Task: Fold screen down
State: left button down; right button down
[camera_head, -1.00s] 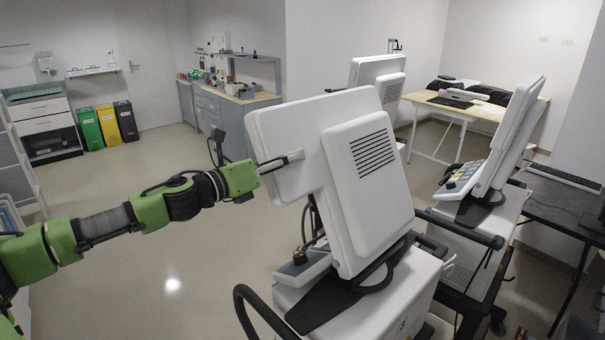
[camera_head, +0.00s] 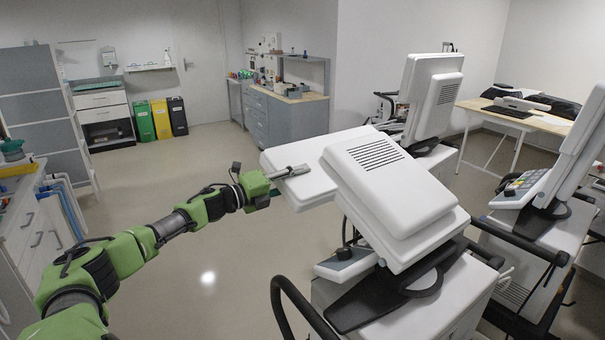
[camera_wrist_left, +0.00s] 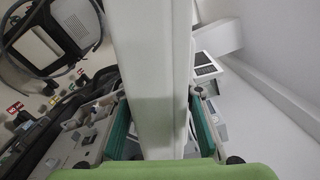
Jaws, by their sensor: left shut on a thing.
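The white ventilator screen (camera_head: 390,185) stands in the middle of the head view on its cart, with its vented back facing me. It is tilted well over, with its upper edge leaning to the left and away from its base (camera_head: 385,290). My left gripper (camera_head: 290,172) is shut on the screen's left edge. In the left wrist view the screen's edge (camera_wrist_left: 150,80) runs between the two fingers of the gripper (camera_wrist_left: 157,135), one on each side. The screen's front face is hidden in the head view. My right gripper does not show.
A second ventilator screen (camera_head: 432,95) stands upright behind, and a third (camera_head: 585,150) is at the right. A black cart handle (camera_head: 290,300) curves up at the front. The floor (camera_head: 215,240) left of the cart is clear. A cabinet (camera_head: 35,230) stands at far left.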

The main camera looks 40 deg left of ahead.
aim_at(278, 189)
pick_arm(q)
jog(key=shift+a+f+n, duration=0.2)
jog(key=shift+f+n, duration=0.1)
jog(key=shift+f, duration=0.45)
jog(key=c, duration=1.4)
grip_release()
jog(key=shift+c, duration=0.2)
jog(key=shift+v, duration=5.9)
